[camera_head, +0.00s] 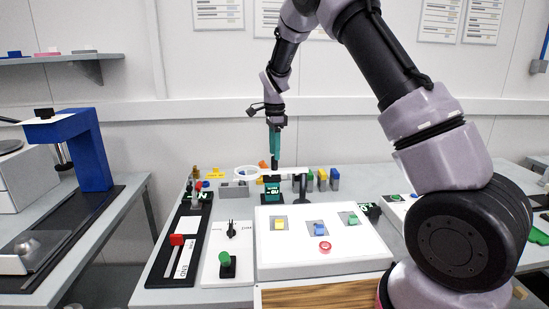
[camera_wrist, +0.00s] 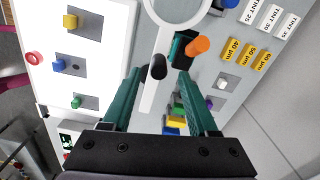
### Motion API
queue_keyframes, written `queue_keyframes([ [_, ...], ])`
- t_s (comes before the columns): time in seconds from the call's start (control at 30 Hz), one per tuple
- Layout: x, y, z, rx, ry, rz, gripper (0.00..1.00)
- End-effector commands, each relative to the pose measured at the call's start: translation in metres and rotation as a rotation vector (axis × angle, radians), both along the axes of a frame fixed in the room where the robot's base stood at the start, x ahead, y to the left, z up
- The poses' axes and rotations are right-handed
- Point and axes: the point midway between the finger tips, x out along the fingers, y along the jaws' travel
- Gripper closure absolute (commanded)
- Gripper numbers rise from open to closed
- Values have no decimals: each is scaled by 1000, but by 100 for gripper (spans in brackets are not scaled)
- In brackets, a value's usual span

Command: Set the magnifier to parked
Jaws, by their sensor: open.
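The magnifier (camera_head: 248,173) is a white ring on a flat white arm, held above the table near the back. In the wrist view its ring (camera_wrist: 178,22) is cut by the top edge, and its white arm runs down between my fingers. A dark knob (camera_wrist: 157,68) stands on that arm. My gripper (camera_head: 274,154) has teal fingers and points down over the magnifier. In the wrist view my gripper (camera_wrist: 160,76) is open, with the knob between the fingertips and no clear contact. No label for the parked position can be read.
A light panel (camera_head: 285,255) with yellow, blue and green switches and a red button stands in front. A red-handled slider (camera_head: 177,240) and a green-knobbed lever (camera_head: 225,259) are left of it. Small coloured blocks (camera_head: 322,177) stand right of the magnifier.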

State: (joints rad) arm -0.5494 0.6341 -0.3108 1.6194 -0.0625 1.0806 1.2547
Motion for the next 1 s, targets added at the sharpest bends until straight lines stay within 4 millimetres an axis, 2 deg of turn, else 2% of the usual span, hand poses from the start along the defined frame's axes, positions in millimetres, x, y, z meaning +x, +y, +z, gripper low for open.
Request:
queue_keyframes([
  [0.1,1,1,28,2,-5,1,40],
  [0.3,1,0,61,1,-4,0,40],
  [0.5,1,0,75,0,-2,0,40],
  [0.87,-1,-2,79,5,-5,4,40],
  [1.0,-12,-18,103,41,-30,47,40],
])
